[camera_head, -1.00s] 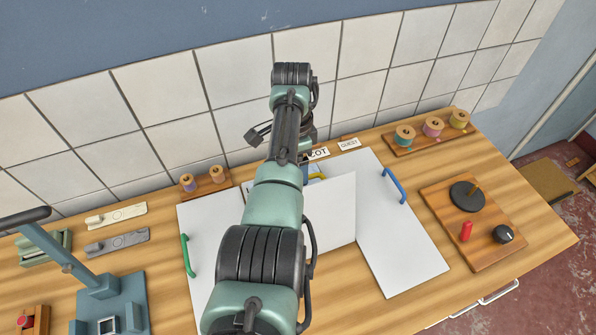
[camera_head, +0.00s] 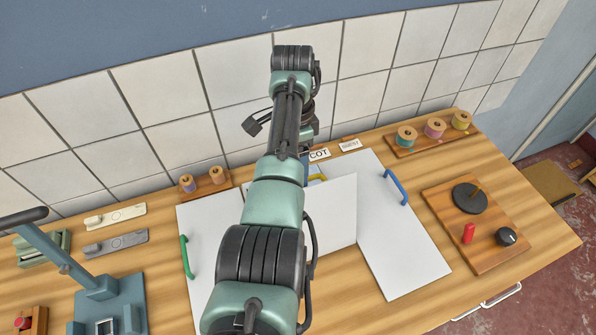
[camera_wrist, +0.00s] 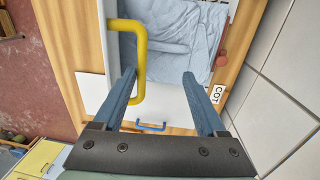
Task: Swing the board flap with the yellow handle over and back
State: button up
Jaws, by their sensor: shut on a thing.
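The white board flap (camera_head: 333,212) stands tilted up in the middle of the wooden table, partly hidden behind my arm in the head view. Its yellow handle (camera_head: 317,178) shows just past the flap's far edge. In the wrist view the yellow handle (camera_wrist: 137,70) is a bent bar against the inner side of the left finger. In the head view my gripper is mostly hidden by the arm.
White boards with a green handle (camera_head: 187,257) and a blue handle (camera_head: 395,187) lie on either side. Crumpled blue cloth (camera_wrist: 180,40) lies below the gripper. Thread spools (camera_head: 435,128) and a knob board (camera_head: 475,225) are at right. A tiled wall (camera_head: 230,80) rises behind.

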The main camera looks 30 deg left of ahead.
notch_tip(320, 180, up, 10)
jog(key=p, duration=0.2)
jog(key=shift+w+a+r+p, duration=0.25)
jog(key=shift+w+a+p, duration=0.05)
jog(key=shift+a+p, duration=0.1)
jog(key=shift+s+f, duration=0.1)
jog(key=shift+f, duration=0.1)
